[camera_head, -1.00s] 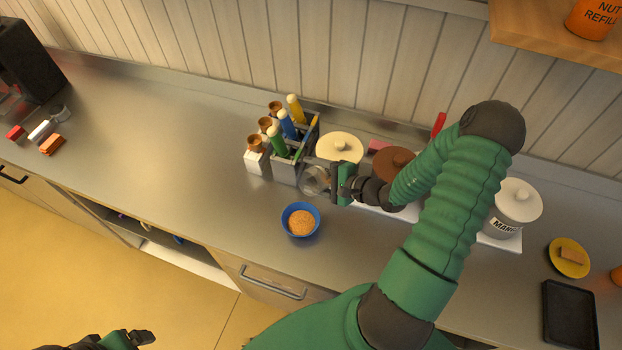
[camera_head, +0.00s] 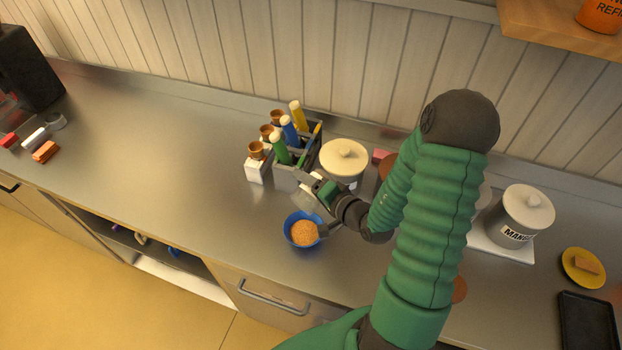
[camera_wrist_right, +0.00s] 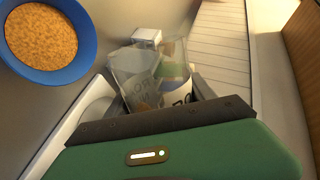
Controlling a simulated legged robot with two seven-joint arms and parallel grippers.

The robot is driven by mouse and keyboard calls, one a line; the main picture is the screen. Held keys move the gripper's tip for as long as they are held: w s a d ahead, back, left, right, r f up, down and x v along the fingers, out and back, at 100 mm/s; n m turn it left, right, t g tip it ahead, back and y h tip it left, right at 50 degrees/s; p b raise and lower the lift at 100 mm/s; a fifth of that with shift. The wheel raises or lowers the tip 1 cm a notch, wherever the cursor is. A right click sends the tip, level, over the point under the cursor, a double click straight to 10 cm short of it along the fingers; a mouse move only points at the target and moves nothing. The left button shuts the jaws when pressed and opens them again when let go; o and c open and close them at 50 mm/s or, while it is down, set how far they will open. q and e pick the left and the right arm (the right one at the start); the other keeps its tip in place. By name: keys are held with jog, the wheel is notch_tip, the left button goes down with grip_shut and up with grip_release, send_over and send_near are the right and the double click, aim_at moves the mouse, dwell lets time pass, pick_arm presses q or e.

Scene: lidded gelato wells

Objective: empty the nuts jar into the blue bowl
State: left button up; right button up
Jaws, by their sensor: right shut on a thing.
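The blue bowl (camera_head: 290,238) stands on the steel counter, filled with tan crumbly nuts (camera_head: 304,233); it also shows at the upper left of the right wrist view (camera_wrist_right: 84,62). My right gripper (camera_head: 314,194) is just behind the bowl, shut on the clear nuts jar (camera_head: 303,203). In the right wrist view the see-through jar (camera_wrist_right: 135,70) is between the fingers, and I see no heap of nuts in it. The jar's tilt is hard to tell, as my gripper partly covers it. My left gripper is out of view.
A grey caddy with colored-handled tools (camera_head: 285,178) and cones stands close behind the gripper. A white-lidded well (camera_head: 343,158) is to its right, and a mango well (camera_head: 520,217) stands further right. The counter left of the bowl is clear.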

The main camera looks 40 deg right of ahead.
aim_at(298, 189)
jog(key=shift+s+a+r+n+p, duration=0.1)
jog(key=shift+a+r+n+p, duration=0.3)
jog(key=shift+a+r+p, duration=0.6)
jog(key=n+h+p, duration=0.1)
jog(key=p, duration=0.1)
jog(key=n+h+p, duration=0.1)
jog(key=p, duration=0.1)
jog(key=shift+a, duration=0.25)
jog(key=shift+a+n+t+h+p, duration=0.25)
jog(key=shift+n+t+p, duration=0.2)
jog(key=shift+n, duration=0.35)
jog(key=shift+a+n+h, duration=0.1)
jog(key=shift+n+h, duration=0.35)
jog(key=shift+n, duration=0.15)
jog(key=shift+a, duration=0.2)
jog(key=shift+s+a+r+t, duration=0.1)
jog(key=shift+a+r+t, duration=0.05)
jog(key=shift+a+t, duration=0.15)
jog(key=shift+d, duration=0.35)
jog(key=shift+a, duration=0.2)
